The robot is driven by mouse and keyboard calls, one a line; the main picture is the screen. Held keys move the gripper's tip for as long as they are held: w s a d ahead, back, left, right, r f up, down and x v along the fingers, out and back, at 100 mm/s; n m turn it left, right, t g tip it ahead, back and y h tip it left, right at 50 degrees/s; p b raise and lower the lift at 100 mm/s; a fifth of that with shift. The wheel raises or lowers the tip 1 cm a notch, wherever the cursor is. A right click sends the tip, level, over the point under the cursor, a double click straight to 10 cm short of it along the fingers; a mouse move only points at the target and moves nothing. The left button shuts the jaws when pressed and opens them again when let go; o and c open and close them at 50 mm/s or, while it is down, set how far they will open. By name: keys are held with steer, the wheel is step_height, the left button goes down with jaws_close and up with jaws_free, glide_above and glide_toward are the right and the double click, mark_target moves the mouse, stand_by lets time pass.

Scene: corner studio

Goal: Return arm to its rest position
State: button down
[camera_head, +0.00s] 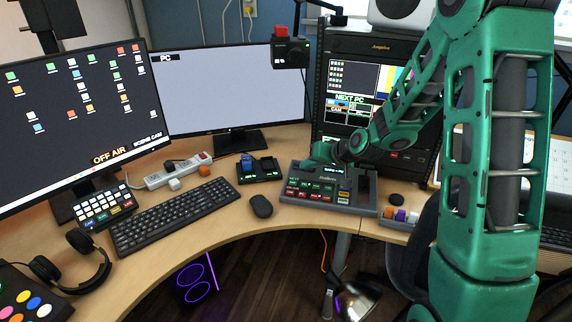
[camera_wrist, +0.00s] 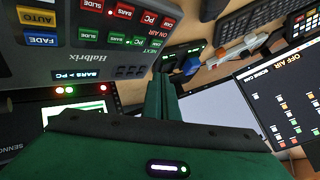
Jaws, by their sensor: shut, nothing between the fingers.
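My green arm comes down from the top right of the head view and reaches left across the desk. My gripper (camera_head: 322,153) is at the back edge of the grey video switcher (camera_head: 325,197), close to its small display. I cannot tell from this view whether it touches the switcher. In the wrist view my gripper (camera_wrist: 164,97) is shut and empty, its two green fingers together. The switcher (camera_wrist: 75,60) fills the upper left of that view, with red, green, yellow and blue buttons.
An equipment rack (camera_head: 383,55) stands behind my arm. A black mouse (camera_head: 261,206), keyboard (camera_head: 173,214), power strip (camera_head: 177,172) and small dock (camera_head: 260,170) lie left of the switcher. Two monitors stand behind them. A red-topped box (camera_head: 291,51) hangs above. A chair (camera_head: 412,240) is below my arm.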

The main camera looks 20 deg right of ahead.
steer(key=s+d+r+g+h, duration=0.15)
steer(key=s+d, duration=0.25)
steer(key=s, duration=0.4)
steer(key=s+d+r+m+g+h, duration=0.1)
steer(key=s+d+r+g, duration=0.2)
steer(key=s, duration=0.4)
steer(key=s+d+r+g+h, duration=0.1)
steer(key=s+d+r+h, duration=0.1)
steer(key=s+d, duration=0.5)
steer(key=s+r+m+g, duration=0.3)
steer(key=s, duration=1.7)
steer(key=shift+s+g, duration=0.3)
steer(key=shift+g, duration=0.05)
steer(key=shift+d, duration=0.1)
steer(key=shift+w+f, duration=0.25)
steer(key=shift+w, duration=0.4)
